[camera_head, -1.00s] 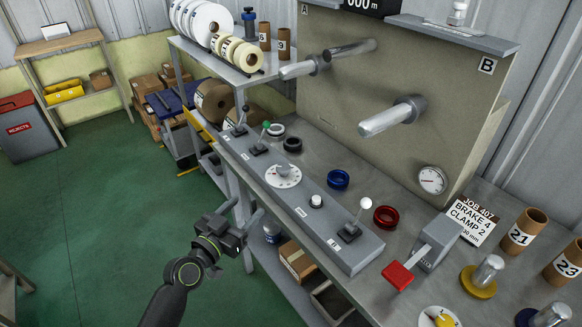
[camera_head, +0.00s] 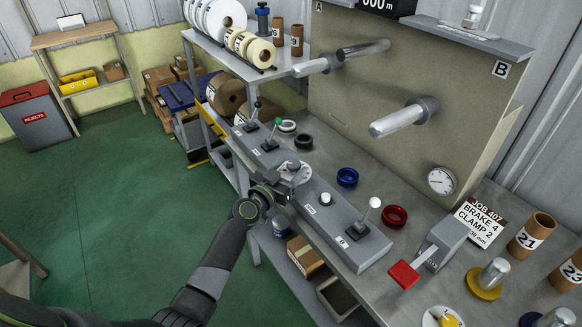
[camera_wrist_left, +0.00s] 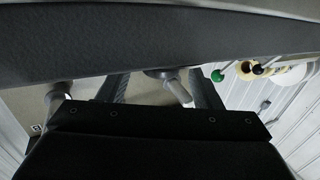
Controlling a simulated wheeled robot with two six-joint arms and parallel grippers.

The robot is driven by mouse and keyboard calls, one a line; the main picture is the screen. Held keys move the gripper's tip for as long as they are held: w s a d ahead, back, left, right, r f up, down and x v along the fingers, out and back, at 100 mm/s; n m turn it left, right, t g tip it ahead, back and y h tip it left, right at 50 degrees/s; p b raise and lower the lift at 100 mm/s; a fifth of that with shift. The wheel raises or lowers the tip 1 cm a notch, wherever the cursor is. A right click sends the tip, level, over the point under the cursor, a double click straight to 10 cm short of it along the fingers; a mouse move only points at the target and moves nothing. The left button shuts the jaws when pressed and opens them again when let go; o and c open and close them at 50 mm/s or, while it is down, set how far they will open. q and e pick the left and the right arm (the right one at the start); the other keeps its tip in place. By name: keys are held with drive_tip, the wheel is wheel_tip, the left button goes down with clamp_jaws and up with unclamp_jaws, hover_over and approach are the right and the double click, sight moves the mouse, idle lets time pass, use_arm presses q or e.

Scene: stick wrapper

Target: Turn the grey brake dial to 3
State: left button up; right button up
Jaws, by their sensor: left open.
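The brake dial (camera_head: 305,172) is a round white plate with a grey knob on the long grey console. In the head view my left gripper (camera_head: 290,182) is over the dial and covers most of it. The knob and the number it points to are hidden. My left gripper is open. The left wrist view shows its two dark fingers (camera_wrist_left: 162,90) apart, with a grey rounded part seen between them. I cannot tell whether the fingers touch the knob. My right gripper is not in view.
On the console, a green-tipped lever (camera_head: 278,121) and a black-tipped lever stand beyond the dial. A white button (camera_head: 325,198) and a white-knobbed lever (camera_head: 375,203) are nearer. Blue (camera_head: 347,177) and red (camera_head: 394,216) rings lie behind.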

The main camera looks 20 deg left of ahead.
use_arm(q)
drive_tip(key=shift+w+d, duration=0.15)
drive_tip(key=shift+w, duration=0.4)
